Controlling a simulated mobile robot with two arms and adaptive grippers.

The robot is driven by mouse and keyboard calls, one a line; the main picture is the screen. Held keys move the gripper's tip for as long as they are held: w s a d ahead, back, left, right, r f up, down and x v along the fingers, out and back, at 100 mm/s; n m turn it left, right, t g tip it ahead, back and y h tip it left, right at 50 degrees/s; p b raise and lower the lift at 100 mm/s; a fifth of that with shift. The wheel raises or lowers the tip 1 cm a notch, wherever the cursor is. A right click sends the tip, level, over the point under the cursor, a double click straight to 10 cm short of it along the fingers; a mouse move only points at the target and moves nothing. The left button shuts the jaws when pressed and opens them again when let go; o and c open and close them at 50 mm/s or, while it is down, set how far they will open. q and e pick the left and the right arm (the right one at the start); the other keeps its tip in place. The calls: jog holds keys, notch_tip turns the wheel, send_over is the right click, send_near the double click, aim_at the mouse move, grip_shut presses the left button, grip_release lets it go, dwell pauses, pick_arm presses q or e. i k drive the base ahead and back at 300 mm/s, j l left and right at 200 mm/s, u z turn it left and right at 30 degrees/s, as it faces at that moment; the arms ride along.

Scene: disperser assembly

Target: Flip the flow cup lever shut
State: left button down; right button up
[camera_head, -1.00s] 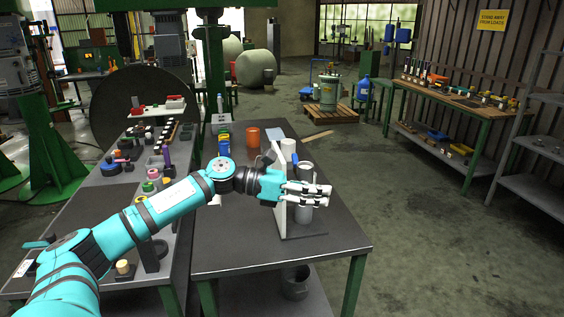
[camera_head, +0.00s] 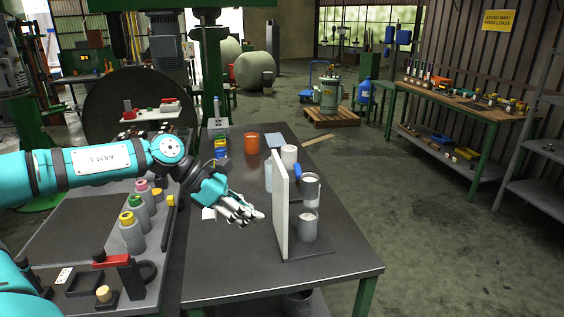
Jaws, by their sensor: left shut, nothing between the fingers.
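The flow cup stand has a pale upright panel (camera_head: 280,212) on a dark base near the right edge of the front table. A grey upper cup (camera_head: 310,187) sits on its right side, above a second grey cup (camera_head: 307,226) on the base. A blue part (camera_head: 297,171) shows beside the upper cup; I cannot tell whether it is the lever. My left gripper (camera_head: 254,216) is shut and empty, left of the panel and apart from it, fingers pointing right and slightly down. My right gripper is not in view.
An orange cup (camera_head: 251,144) and a white cylinder (camera_head: 289,156) stand behind on the same table (camera_head: 230,277). The left bench holds several capped bottles (camera_head: 131,233) and a red-topped tool (camera_head: 112,260). The table front is clear.

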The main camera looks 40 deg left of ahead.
aim_at(297, 169)
jog(key=i+j, duration=0.45)
jog(key=j, duration=0.15)
jog(key=i+j, duration=0.4)
jog(key=j, duration=0.15)
